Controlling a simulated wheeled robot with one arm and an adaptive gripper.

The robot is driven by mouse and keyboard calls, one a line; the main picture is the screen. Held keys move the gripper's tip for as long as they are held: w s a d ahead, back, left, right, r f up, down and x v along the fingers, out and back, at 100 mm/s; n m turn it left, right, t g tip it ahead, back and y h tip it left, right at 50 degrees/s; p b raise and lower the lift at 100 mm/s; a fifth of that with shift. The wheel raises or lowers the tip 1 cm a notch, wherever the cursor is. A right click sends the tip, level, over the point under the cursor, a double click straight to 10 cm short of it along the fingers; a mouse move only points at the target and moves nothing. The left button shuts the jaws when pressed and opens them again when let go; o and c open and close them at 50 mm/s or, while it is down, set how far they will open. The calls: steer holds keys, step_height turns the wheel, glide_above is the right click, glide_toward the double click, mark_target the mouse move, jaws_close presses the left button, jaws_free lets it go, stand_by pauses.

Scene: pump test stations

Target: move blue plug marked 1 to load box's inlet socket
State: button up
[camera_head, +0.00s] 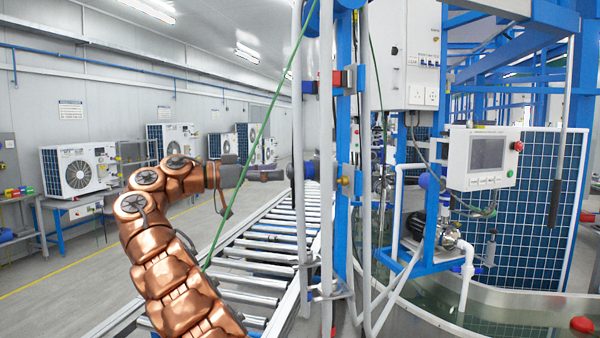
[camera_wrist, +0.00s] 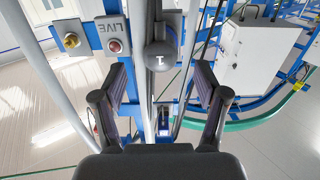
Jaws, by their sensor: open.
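A rounded plug marked 1 (camera_wrist: 161,55) looks dark grey in the wrist view, in front of a vertical pipe. My gripper (camera_wrist: 161,82) is open, with one finger on each side below the plug in the picture; the plug is not gripped. In the head view my gripper (camera_head: 272,175) reaches right towards the pipes of the blue frame, where a small dark blue part (camera_head: 309,169) shows; I cannot tell if it is the plug. A grey plate labelled LIVE (camera_wrist: 114,35) is left of the plug. I cannot tell which thing is the load box or its inlet socket.
White vertical pipes (camera_head: 298,110) and a blue frame (camera_head: 342,130) stand close to my gripper. A white cabinet (camera_head: 408,55) hangs to the right, and a control panel (camera_head: 482,158) is further right. A roller conveyor (camera_head: 262,250) runs below my arm.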

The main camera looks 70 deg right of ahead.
mark_target(288, 171)
steer(key=b+x, duration=0.2)
steer(key=x, duration=0.4)
steer(key=shift+f, duration=0.1)
steer(key=shift+s+d+b, duration=0.35)
steer(key=shift+s+d, duration=0.05)
steer(key=shift+s, duration=0.1)
stand_by(1.0)
jaws_close()
stand_by(0.5)
steer(key=shift+w+a, duration=0.1)
steer(key=shift+w, duration=0.05)
steer(key=shift+p+v, duration=0.55)
steer(key=shift+v, duration=2.25)
